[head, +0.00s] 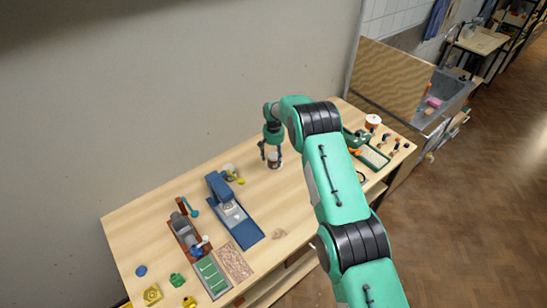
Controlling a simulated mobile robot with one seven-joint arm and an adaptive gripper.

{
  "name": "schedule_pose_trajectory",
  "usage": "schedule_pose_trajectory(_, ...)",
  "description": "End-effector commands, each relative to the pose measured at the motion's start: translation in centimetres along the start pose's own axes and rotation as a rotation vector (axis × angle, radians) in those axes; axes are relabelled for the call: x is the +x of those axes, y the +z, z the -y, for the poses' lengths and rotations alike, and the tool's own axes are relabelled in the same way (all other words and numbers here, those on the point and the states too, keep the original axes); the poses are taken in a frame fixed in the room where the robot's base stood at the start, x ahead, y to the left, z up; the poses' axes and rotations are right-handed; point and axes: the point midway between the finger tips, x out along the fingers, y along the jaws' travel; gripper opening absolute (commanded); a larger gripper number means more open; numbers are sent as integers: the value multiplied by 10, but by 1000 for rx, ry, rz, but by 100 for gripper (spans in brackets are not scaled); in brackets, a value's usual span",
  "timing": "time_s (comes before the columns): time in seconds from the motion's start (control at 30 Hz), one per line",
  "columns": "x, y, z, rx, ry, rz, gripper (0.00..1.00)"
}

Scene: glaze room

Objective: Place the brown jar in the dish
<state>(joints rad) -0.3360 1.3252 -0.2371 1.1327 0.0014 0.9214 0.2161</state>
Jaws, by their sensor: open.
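My gripper (272,157) points down over the wooden table near the back wall, with its fingers apart. A small jar (274,161), pale with a darker brown part, shows between or just behind the fingers. I cannot tell whether they touch it. A pale round vessel (229,169), perhaps the dish, stands left of my gripper, with a yellow item beside it. It is too small to tell what it holds.
A blue device (232,208) and a brown-and-grey device (187,235) stand on the left half of the table (150,221). A green tray (212,277) and small yellow and green pieces lie near the front left. Green equipment (372,155) sits right of my arm.

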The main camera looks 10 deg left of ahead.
Motion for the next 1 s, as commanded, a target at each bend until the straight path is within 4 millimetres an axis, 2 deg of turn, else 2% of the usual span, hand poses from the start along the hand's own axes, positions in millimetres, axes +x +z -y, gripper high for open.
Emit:
schedule_pose_trajectory(0.47,-12,0,0,0,0,1,67)
schedule_pose_trajectory(0.67,-31,-1,0,0,-1,-3,67)
schedule_pose_trajectory(1.0,-78,-1,0,0,0,-2,67)
